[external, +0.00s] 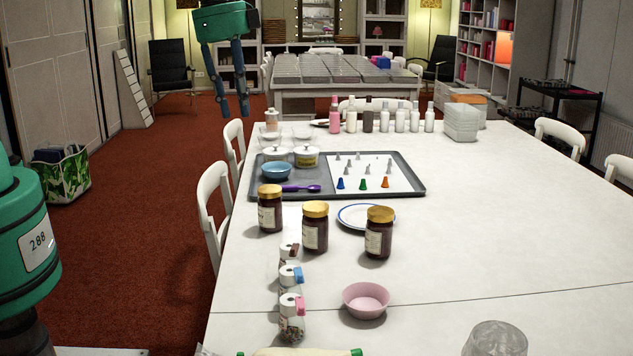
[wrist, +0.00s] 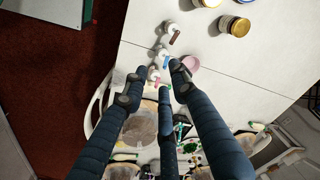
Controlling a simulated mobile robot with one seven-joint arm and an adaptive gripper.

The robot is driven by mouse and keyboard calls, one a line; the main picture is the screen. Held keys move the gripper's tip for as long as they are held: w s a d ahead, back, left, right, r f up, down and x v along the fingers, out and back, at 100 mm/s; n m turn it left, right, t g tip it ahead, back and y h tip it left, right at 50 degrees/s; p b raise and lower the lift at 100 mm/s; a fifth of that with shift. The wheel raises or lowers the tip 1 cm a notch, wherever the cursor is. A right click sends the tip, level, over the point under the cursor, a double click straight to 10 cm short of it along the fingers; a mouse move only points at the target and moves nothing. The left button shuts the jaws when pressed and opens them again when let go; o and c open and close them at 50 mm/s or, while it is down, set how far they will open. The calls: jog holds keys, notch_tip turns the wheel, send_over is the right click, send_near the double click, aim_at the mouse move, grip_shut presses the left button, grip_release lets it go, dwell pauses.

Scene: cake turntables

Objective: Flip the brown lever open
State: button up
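The brown lever (external: 294,249) is on the white lid of a small clear shaker jar (external: 283,262), the farthest of three in a row on the white table. In the wrist view, the brown lever (wrist: 177,36) lies beyond my fingertips, above the blue lever (wrist: 166,62). The blue lever (external: 298,274) and pink lever (external: 299,304) are on the nearer two shakers. My gripper (external: 234,113) is open and empty, high up at the upper left of the external view. Its spread fingers (wrist: 155,86) show in the wrist view.
Jam jars with yellow lids (external: 315,229) stand just behind the shakers, near a white plate (external: 352,211). A pink bowl (external: 366,300) is right of the shakers. A grey tray (external: 408,188) with bowls and nozzles lies farther back. The table's right side is mostly clear.

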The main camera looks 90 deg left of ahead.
jog(key=m+g, duration=0.2)
send_over(293, 249)
notch_tip(293, 249, down, 17)
jog(key=shift+s+d+r, duration=0.1)
notch_tip(293, 249, down, 14)
jog(key=shift+r+b, duration=0.1)
jog(key=shift+b, duration=0.45)
grip_shut()
